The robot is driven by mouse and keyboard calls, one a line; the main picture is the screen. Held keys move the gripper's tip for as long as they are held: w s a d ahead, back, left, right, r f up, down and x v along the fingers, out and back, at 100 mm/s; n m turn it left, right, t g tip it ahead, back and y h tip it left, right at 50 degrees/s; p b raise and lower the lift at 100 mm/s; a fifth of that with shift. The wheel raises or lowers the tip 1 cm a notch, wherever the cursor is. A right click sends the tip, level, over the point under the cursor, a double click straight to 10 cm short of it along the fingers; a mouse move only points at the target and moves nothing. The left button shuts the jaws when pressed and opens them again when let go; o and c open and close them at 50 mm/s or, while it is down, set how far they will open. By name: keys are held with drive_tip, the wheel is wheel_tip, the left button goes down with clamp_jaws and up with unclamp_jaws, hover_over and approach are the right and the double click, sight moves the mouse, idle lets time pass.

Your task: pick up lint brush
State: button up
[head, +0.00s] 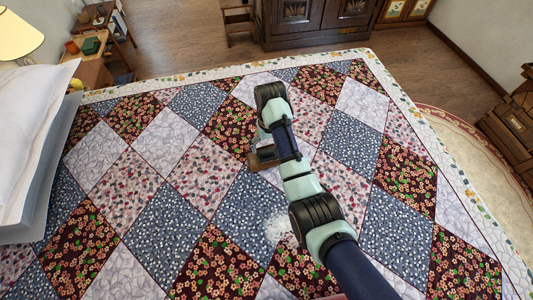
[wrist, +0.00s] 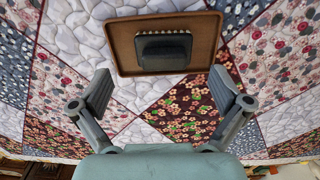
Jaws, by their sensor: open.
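In the wrist view, a dark block with a row of pale teeth or bristles along its top edge (wrist: 163,52) appears to be the lint brush. It lies on a brown wooden tray (wrist: 124,62). My gripper (wrist: 162,92) is open and empty, its fingers spread wide on the near side of the tray. The brush lies beyond the fingertips, roughly centred between them, and nothing is touching it. In the head view, the edge of the tray (head: 258,162) shows beside my arm. The brush is mostly hidden there by my arm and gripper.
The tray rests on a bed with a patchwork quilt (head: 165,140). A whitish fuzzy patch (head: 279,224) lies on the quilt beside my arm. White pillows (head: 30,130) are at the left. The quilt around the tray is otherwise clear. A dark armoire (head: 318,20) stands beyond the bed.

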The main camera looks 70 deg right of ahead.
sight(268, 150)
drive_tip(key=f, duration=0.5)
drive_tip(key=shift+w+b, duration=0.3)
drive_tip(key=shift+b, duration=0.05)
drive_tip(key=c, duration=1.1)
drive_tip(key=shift+r, duration=0.1)
wheel_tip(268, 150, up, 10)
drive_tip(key=shift+f+p, duration=0.1)
drive_tip(key=shift+p, duration=0.85)
wheel_tip(268, 150, up, 10)
drive_tip(key=p, duration=0.9)
